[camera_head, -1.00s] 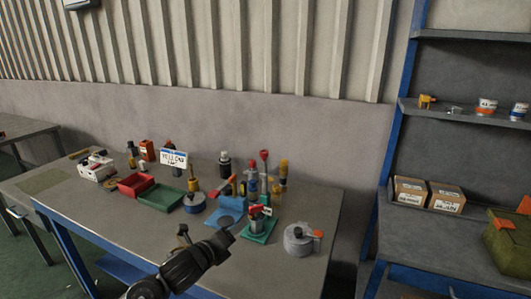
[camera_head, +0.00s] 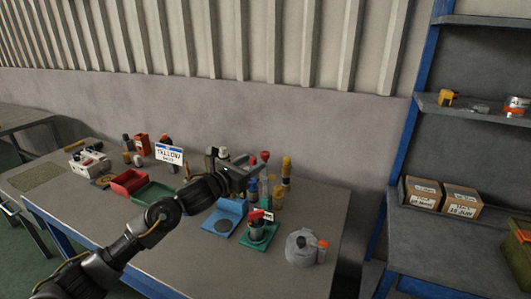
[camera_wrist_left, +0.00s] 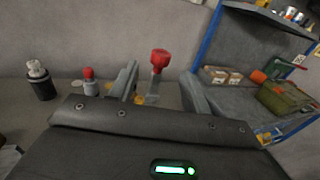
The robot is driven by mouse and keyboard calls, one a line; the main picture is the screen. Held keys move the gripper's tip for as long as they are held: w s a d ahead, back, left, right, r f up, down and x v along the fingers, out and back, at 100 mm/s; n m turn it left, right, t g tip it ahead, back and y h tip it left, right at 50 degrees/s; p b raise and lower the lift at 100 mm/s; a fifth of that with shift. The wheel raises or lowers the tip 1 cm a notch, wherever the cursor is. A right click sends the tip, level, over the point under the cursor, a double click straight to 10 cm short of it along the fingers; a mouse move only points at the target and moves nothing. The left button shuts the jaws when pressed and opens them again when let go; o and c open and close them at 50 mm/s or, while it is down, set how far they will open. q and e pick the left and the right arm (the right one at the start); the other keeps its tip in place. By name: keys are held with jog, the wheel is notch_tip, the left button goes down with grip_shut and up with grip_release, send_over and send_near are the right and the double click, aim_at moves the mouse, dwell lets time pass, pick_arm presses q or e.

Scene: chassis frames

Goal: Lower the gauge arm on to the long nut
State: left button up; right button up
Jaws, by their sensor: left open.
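An upright lever with a red knob (camera_head: 264,157) stands toward the back of the bench; it may be the gauge arm. In the left wrist view a red knob (camera_wrist_left: 160,57) on a pale stem shows beyond and between my fingers, apart from both. My left gripper (camera_head: 254,173) is open and empty, above the bench just in front of the red-knobbed lever; its fingers also show in the wrist view (camera_wrist_left: 160,90). The long nut cannot be made out. My right gripper is out of view.
A green-based device with a red top (camera_head: 258,230), a blue fixture (camera_head: 222,222) and a grey round canister (camera_head: 301,247) stand near the front right. Red bin (camera_head: 130,181) and green tray (camera_head: 153,194) lie left. A sign (camera_head: 169,154) stands behind them.

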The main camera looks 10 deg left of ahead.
aim_at(262, 156)
pick_arm(q)
jog(key=p+x, duration=0.1)
jog(key=x, duration=0.4)
jog(key=shift+d+r, duration=0.1)
jog(key=shift+w+d+p, duration=0.2)
jog(key=shift+w+p, duration=0.1)
jog(key=shift+w, duration=0.05)
jog(key=shift+w+d, duration=0.35)
jog(key=shift+w, duration=0.2)
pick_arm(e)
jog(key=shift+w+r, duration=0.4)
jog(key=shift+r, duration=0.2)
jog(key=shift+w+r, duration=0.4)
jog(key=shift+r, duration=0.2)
pick_arm(q)
jog(key=shift+c, duration=0.2)
grip_shut()
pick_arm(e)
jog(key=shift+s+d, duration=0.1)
